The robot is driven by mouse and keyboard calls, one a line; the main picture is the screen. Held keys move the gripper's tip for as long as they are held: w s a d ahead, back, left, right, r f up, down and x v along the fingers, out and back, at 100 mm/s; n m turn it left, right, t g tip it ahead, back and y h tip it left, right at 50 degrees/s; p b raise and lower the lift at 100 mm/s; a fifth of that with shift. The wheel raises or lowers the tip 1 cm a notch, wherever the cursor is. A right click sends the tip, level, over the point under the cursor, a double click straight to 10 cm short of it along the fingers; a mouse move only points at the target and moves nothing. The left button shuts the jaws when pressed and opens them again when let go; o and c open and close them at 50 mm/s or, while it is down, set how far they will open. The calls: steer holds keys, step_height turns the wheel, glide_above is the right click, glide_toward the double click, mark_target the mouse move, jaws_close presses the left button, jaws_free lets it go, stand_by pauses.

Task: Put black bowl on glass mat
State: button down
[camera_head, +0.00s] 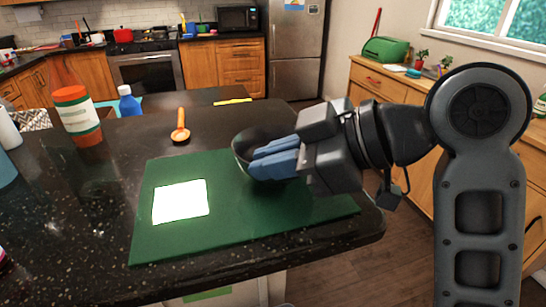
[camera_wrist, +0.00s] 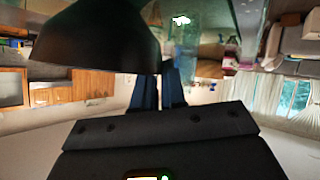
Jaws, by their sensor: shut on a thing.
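The black bowl (camera_head: 242,150) is over the back right part of the dark green mat (camera_head: 170,238), which looks like the glass mat. My gripper (camera_head: 268,160) comes in from the right, its blue fingers shut on the bowl. The fingers hide much of the bowl, and I cannot tell whether it touches the mat. In the wrist view the bowl (camera_wrist: 95,45) shows as a large dark curved shape at the upper left, beside the fingers (camera_wrist: 172,88). A bright white patch shows on the left half of the mat.
The mat lies on a dark speckled counter (camera_head: 75,230). An orange spoon (camera_head: 180,128) lies behind it. The counter's right edge is close to the mat. The mat's front is clear.

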steer(key=c, duration=1.2)
jaws_free()
steer(key=v, duration=1.2)
